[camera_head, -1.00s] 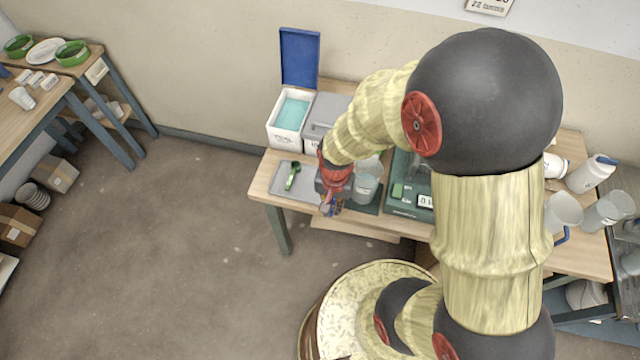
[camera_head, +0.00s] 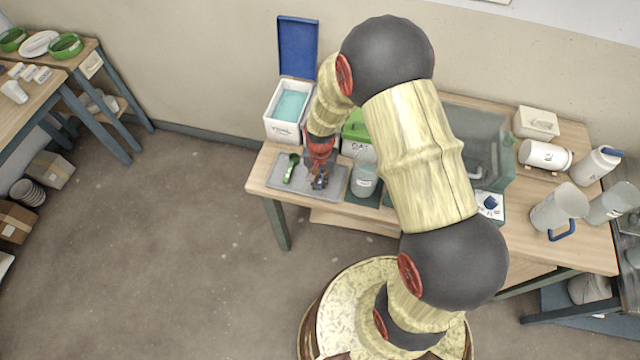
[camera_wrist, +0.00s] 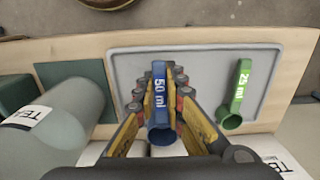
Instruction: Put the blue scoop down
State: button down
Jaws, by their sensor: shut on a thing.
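The blue scoop (camera_wrist: 159,92), marked 50 ml, is held between the fingers of my gripper (camera_wrist: 162,105) in the wrist view. My gripper (camera_head: 319,178) is shut on it, over the right part of the grey tray (camera_wrist: 212,58) on the table. In the head view the tray (camera_head: 335,188) shows its rim near the table's front left. A green scoop (camera_wrist: 237,95), marked 25 ml, lies on the tray, also seen in the head view (camera_head: 291,168). I cannot tell whether the blue scoop touches the tray.
A clear container (camera_head: 364,178) stands right of the tray on a dark green mat. Behind the tray are a white bin with a raised blue lid (camera_head: 298,48) and a bin with a green lid (camera_head: 356,126).

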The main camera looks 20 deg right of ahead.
jog(key=shift+f, duration=0.8)
jog(key=c, duration=1.9)
grip_release()
jog(key=shift+f, duration=0.1)
